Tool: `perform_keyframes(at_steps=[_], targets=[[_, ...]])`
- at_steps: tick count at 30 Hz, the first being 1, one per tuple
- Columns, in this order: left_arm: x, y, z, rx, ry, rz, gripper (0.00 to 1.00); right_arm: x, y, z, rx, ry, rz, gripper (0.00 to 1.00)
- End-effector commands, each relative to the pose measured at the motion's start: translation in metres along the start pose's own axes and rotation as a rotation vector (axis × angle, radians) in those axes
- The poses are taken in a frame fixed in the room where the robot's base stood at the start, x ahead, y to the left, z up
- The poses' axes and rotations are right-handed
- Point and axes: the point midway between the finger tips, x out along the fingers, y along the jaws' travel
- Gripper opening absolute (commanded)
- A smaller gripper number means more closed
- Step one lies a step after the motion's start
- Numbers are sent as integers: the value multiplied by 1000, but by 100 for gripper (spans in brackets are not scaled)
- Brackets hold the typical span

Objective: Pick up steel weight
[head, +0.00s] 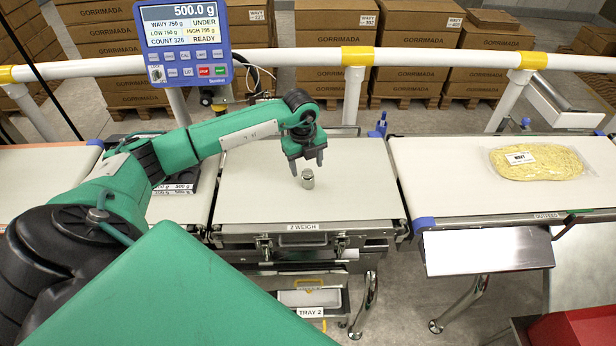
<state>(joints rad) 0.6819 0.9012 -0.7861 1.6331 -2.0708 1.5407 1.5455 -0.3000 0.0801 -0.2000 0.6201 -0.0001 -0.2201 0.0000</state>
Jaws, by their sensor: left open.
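The steel weight (307,178) is a small shiny cylinder with a knob on top. It stands upright on the pale belt of the weigh section (255,200), right of its middle. My left gripper (306,167) is above and just behind the weight, fingers pointing down, open and empty. One fingertip shows left of the weight and the other at its upper right; I cannot tell whether they touch it. The display (186,40) reads 500.0 g and UNDER. My right gripper is not in view.
A bag of yellow product (537,161) lies on the outfeed belt (440,195) at right. A dark weight holder (178,185) sits left, partly behind my arm. A white guard rail (420,57) runs behind the belts. The weigh belt around the weight is clear.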

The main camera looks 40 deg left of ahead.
Motion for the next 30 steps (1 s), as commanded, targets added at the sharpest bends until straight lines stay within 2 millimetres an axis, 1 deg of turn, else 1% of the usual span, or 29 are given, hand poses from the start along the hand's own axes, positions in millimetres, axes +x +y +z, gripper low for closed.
perform_keyframes(at_steps=[5,10,12,15,22,23,24,26,30], targets=[[10,0,1,0,2,2,60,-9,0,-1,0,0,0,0],[32,-1,4,0,3,2,60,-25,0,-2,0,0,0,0],[44,-1,4,0,2,2,60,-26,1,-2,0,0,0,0],[53,-1,4,0,2,0,60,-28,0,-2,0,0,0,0],[56,-1,4,1,1,0,60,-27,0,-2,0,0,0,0],[56,-1,4,1,1,0,58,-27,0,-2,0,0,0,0],[56,-1,4,1,1,-1,50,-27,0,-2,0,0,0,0],[56,-1,4,1,1,-1,38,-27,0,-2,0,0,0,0],[56,-1,5,1,1,-1,10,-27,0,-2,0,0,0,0]])
